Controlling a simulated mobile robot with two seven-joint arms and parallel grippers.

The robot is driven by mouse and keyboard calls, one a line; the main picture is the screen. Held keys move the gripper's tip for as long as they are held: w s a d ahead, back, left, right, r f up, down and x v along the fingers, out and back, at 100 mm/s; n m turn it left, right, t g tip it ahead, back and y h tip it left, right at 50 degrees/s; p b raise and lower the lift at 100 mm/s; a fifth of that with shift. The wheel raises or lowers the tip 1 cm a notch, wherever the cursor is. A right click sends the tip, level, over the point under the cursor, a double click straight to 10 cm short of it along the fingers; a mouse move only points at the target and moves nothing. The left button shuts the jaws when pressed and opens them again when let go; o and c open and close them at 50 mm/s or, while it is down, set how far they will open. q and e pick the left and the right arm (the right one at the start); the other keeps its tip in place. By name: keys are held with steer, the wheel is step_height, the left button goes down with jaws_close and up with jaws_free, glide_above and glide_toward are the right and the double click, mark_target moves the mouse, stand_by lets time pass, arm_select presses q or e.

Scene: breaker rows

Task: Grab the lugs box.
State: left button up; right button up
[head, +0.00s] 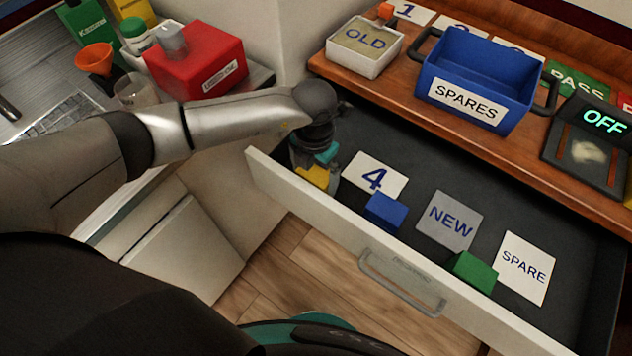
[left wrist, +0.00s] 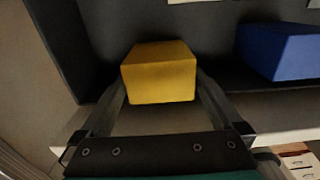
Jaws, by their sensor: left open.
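No box with a readable "lugs" label shows. A yellow block (head: 313,176) sits in the open drawer's left end, partly covered by my left gripper (head: 318,160). In the left wrist view the yellow block (left wrist: 160,75) lies between the two fingers of my left gripper (left wrist: 163,88), which are open on either side of it. Whether the fingers touch it I cannot tell. A blue block (head: 385,212) and a green block (head: 474,272) stand farther right in the drawer; the blue block (left wrist: 282,50) also shows in the left wrist view. My right gripper is not in view.
The drawer (head: 330,208) holds cards reading 4 (head: 374,178), NEW (head: 450,222) and SPARE (head: 525,266). On the wooden counter above are a white OLD box (head: 364,58), a blue SPARES bin (head: 470,70) and an OFF device (head: 592,140). A red box (head: 195,65) stands left.

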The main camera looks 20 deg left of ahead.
arm_select(q)
step_height(320, 180, down, 3)
steer(key=shift+r, duration=0.25)
steer(key=c, duration=1.3)
